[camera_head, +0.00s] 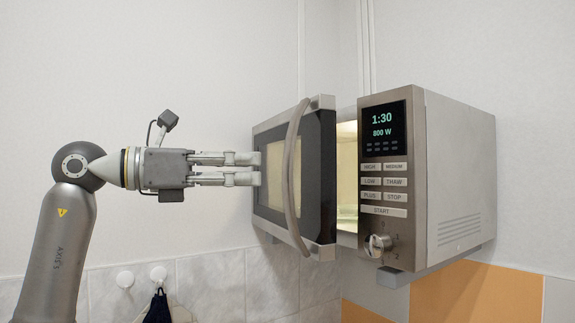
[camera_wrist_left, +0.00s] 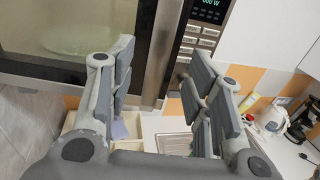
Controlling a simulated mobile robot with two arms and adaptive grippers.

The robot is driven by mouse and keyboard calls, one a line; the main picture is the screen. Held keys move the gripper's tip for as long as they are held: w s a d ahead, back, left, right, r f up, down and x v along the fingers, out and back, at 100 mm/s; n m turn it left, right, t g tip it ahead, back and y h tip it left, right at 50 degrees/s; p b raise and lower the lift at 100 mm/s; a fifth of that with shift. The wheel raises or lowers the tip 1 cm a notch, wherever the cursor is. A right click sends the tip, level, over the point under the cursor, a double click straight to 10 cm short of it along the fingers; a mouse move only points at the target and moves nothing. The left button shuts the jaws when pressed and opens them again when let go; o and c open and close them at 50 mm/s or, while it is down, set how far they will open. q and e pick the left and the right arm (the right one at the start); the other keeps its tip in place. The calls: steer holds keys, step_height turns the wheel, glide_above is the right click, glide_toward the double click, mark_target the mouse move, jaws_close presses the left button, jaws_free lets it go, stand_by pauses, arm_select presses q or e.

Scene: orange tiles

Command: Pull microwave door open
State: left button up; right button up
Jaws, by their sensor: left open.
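The microwave (camera_head: 465,170) is mounted on the wall, with its control panel lit and showing 1:30. Its door (camera_head: 319,175) stands partly open, with the lit inside (camera_head: 347,165) showing in the gap. The curved grey handle (camera_head: 291,175) runs up the door front near its free edge. My left gripper (camera_head: 258,169) is left of the handle, its fingertips overlapping the door's left part in the head view. In the left wrist view the gripper (camera_wrist_left: 158,75) is open and empty; the door (camera_wrist_left: 75,25) is beyond it. Contact cannot be told. My right gripper is out of view.
White hooks (camera_head: 125,279) with a dark cloth (camera_head: 157,308) are on the tiled wall below. In the left wrist view, a counter with a white kettle (camera_wrist_left: 272,120) and a yellow bottle (camera_wrist_left: 250,102) lies at lower right. The wall above my arm is bare.

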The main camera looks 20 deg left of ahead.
mark_target(284, 170)
arm_select(q)
steer(key=p+x, duration=0.2)
steer(key=x, duration=0.5)
steer(key=shift+s+r, duration=0.1)
steer(key=shift+p+x, duration=0.3)
steer(key=shift+x, duration=0.45)
steer(key=shift+c, duration=0.2)
jaws_close()
